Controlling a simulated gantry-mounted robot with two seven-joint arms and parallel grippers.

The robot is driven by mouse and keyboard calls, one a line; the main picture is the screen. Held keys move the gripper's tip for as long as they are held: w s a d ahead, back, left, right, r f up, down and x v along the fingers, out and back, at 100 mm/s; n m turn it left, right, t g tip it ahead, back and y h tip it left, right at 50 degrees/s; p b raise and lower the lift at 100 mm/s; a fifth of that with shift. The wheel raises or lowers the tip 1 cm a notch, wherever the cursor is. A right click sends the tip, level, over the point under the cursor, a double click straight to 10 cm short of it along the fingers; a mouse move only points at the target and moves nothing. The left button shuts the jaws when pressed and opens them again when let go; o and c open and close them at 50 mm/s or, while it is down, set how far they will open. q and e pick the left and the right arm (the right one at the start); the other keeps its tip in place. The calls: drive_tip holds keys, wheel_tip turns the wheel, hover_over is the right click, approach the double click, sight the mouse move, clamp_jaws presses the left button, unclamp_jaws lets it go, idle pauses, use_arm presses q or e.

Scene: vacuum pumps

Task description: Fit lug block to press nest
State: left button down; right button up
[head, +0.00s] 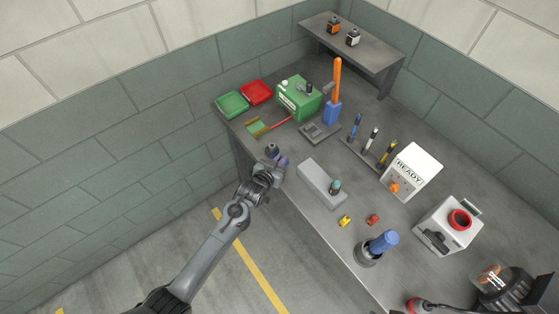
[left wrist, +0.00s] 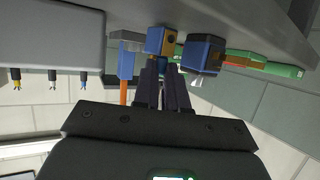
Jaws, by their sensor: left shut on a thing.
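My left gripper (head: 280,161) is at the left front edge of the bench in the head view. In the left wrist view, its dark fingers (left wrist: 164,84) are shut on a small blue block with an orange-brown face (left wrist: 155,41), which I take to be the lug block. A second dark blue block (left wrist: 203,54) with a brown side is just right of it. In the head view a small dark piece (head: 271,149) is beside the gripper. A blue stand with an upright orange lever (head: 333,110), possibly the press, is farther back; its nest cannot be made out.
The bench carries a green box (head: 298,97), red tray (head: 257,91), green tray (head: 232,104), grey block with teal knob (head: 318,181), white READY box (head: 411,170) and blue-topped cylinder (head: 370,251). Several slim tools stand mid-bench. The floor left is clear.

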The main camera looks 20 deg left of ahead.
use_arm(q)
drive_tip(key=shift+f, duration=0.1)
drive_tip(key=shift+f, duration=0.1)
drive_tip(key=c, duration=1.2)
unclamp_jaws()
